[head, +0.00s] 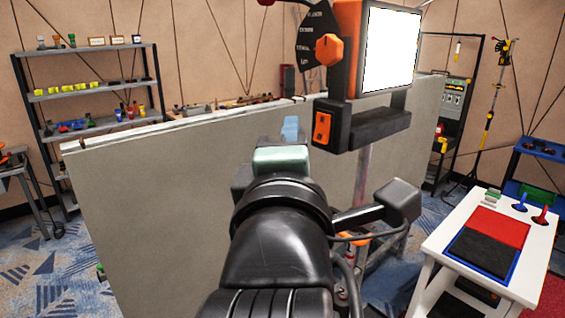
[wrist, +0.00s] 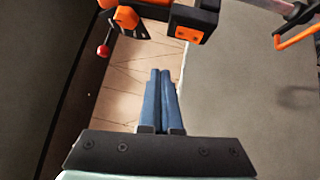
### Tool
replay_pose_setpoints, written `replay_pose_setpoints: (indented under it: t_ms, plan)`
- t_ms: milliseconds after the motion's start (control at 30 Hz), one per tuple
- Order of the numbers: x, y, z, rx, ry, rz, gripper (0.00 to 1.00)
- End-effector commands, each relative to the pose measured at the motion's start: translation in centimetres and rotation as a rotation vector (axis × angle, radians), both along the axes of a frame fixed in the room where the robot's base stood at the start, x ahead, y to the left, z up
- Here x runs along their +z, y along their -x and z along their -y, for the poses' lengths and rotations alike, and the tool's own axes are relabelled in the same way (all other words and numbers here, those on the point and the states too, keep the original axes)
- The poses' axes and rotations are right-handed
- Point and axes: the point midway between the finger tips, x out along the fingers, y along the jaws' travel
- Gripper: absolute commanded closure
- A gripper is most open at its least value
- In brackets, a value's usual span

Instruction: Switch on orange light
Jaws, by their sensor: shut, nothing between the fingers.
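The light (head: 390,50) is a square panel in a dark frame with orange sides, and its face shows bright white. An orange switch plate (head: 322,127) sits on the end of the dark bracket below the panel; it also shows in the wrist view (wrist: 188,33). An orange knob (head: 329,50) with a black dial plate is on the panel's left side. My gripper (head: 290,128) is shut and empty, its blue fingers just left of the switch plate in the head view. In the wrist view its fingertips (wrist: 160,72) appear below and left of the plate, apart from it.
A grey partition (head: 180,195) stands behind my arm. A white table (head: 430,248) with red and black pads is at the right. Shelves (head: 95,88) stand at the back left. A red ball on a lever (wrist: 103,50) shows left of my fingers in the wrist view.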

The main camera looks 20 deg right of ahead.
Motion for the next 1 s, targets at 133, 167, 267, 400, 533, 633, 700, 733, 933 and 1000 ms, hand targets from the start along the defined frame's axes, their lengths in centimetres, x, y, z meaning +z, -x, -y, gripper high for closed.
replay_pose_setpoints:
  t_ms: [133,167,267,400,533,633,700,733,933,1000]
  plan:
    - [0.0,3.5,-1.6,0.001,0.001,0.006,1.0]
    - [-0.2,3.6,-1.6,0.0,0.002,0.006,1.0]
    - [-0.1,4.0,-1.8,-0.001,0.002,0.005,1.0]
    - [0.1,4.8,-2.1,-0.002,0.001,0.003,1.0]
    - [0.2,5.2,-2.3,-0.002,0.0,0.001,1.0]
    - [0.3,5.4,-2.4,-0.002,-0.001,-0.001,1.0]
    - [0.4,5.4,-2.4,-0.001,-0.001,-0.002,1.0]
    - [0.4,5.4,-2.4,-0.001,-0.001,-0.002,1.0]
    - [0.4,5.4,-2.4,-0.001,-0.001,-0.002,1.0]
    - [0.5,5.4,-2.5,0.001,-0.005,0.002,1.0]
